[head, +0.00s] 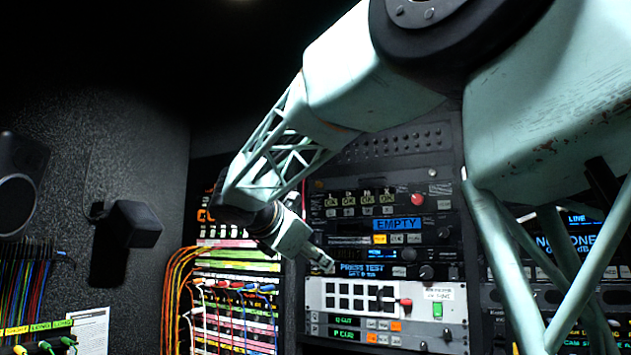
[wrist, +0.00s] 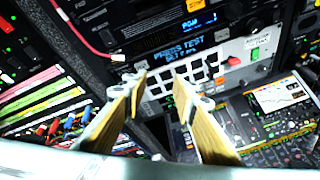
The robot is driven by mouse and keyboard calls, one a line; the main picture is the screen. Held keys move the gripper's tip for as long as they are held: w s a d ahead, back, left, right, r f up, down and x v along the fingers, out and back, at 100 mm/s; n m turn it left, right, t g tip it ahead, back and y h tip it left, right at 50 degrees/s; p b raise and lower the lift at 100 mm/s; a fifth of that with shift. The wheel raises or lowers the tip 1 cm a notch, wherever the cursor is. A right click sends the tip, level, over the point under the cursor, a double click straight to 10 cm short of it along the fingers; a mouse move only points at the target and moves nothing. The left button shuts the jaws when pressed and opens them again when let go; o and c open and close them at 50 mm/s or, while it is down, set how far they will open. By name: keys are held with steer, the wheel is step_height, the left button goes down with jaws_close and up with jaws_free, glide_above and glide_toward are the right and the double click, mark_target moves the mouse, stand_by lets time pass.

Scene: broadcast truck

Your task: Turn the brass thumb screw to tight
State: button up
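I cannot make out the brass thumb screw in either view; it may be hidden or too small to tell. My gripper (head: 322,262) is in front of the rack, near the upper left of a white panel (head: 455,328) with a grid of dark buttons. In the wrist view, my gripper (wrist: 158,82) has its two tan-sided fingers apart, with nothing visible between them. The fingertips overlap the left part of the white panel (wrist: 222,84) in that view; I cannot tell whether they touch it.
A red knob (head: 405,302) and a green switch (head: 437,310) are on the white panel's right. A patch bay with orange cables (head: 172,290) stands left of the rack. A speaker (head: 20,180) and a dark box (head: 130,225) are on the left wall.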

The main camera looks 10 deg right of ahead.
mark_target(317, 184)
steer(key=w+a+r+n+t+h+p, duration=0.1)
steer(key=w+a+r+n+p, duration=0.1)
steer(key=r, duration=0.9)
steer(key=w+a+r+n+t+h+p, duration=0.1)
steer(key=a+r+p, duration=0.3)
steer(key=r, duration=0.7)
steer(key=shift+w+a+r+n+t+h, duration=0.25)
steer(key=shift+w+r+n+t+h, duration=0.15)
steer(key=shift+w+n+t, duration=0.2)
steer(key=shift+d, duration=0.1)
steer(key=shift+p+x, duration=1.2)
steer(key=shift+x, duration=5.6)
steer(key=shift+c, duration=0.4)
steer(key=c, duration=0.8)
